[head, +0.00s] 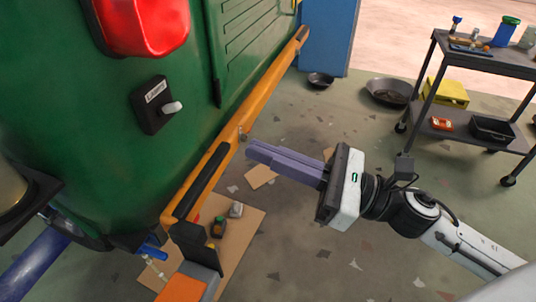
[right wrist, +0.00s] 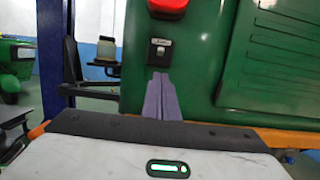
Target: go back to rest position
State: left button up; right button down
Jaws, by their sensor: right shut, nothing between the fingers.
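My right gripper (head: 250,153) reaches in from the right in the head view, its purple fingers together and empty. Its fingertips are in front of the green rickshaw body (head: 215,90), near the orange lower rail (head: 262,97). A black switch box with a grey knob (head: 153,106) is on the green panel, below a red lamp (head: 142,22). In the right wrist view the shut fingers (right wrist: 161,82) point toward the panel, just below the switch box (right wrist: 160,51). My left gripper is not in view.
A dark two-shelf cart (head: 480,57) with tools, a yellow box (head: 445,92) and a black tray stands at the right. Pans (head: 388,91) lie on the floor by a blue post (head: 329,40). Cardboard with small bottles (head: 218,227) lies under the rail.

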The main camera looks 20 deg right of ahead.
dwell(0.4)
jog(key=w+d+f+m+t+h, duration=0.1)
jog(key=d+f+m+h, duration=0.35)
jog(key=f+m, duration=0.75)
jog(key=w+d+f+m+t+h, duration=0.15)
jog(key=f+m+h, duration=0.6)
jog(key=m, duration=0.75)
jog(key=s+a+f+m+g, duration=0.2)
jog(key=s+f+m+g, duration=0.1)
jog(key=s+f+m, duration=0.4)
jog(key=s+a+f+m+g+h+p, duration=0.1)
jog(key=s+a+f+m+g, duration=0.1)
jog(key=s+f+m+g, duration=0.2)
notch_tip(320, 180, down, 8)
jog(key=s+m, duration=0.3)
jog(key=m, duration=0.2)
jog(key=shift+a+m, duration=0.3)
jog(key=shift+w+g, duration=0.1)
jog(key=shift+g, duration=0.15)
